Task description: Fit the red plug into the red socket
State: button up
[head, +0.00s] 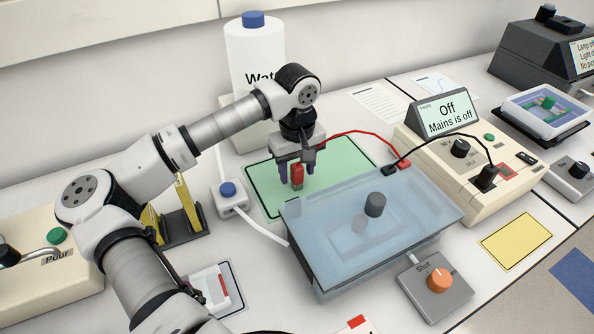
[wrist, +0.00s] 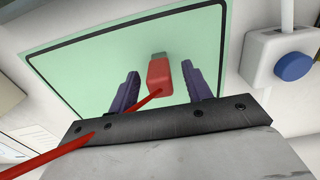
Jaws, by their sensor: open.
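The red plug (head: 297,175) stands upright over the green mat. My gripper (head: 297,172) is open around it, one dark finger on each side. In the wrist view the red plug (wrist: 159,76), with a grey tip, lies between the spread fingers of my gripper (wrist: 164,74), with gaps on both sides. I cannot tell whether the plug touches the mat. Its red cable (head: 365,134) runs to the clear tank's right back corner. The red socket (head: 507,171) is on the cream power supply's top, beside a black plug (head: 487,178), and looks empty.
The power supply (head: 430,150) reads "Off, Mains is off". A clear lidded tank (head: 330,240) stands between my gripper and the supply's front. A black cable (head: 440,140) arches between them. A water bottle (head: 250,60) stands behind my gripper. The green mat (head: 260,190) is mostly bare.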

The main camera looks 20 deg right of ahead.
jog(key=shift+f, duration=1.15)
grip_shut()
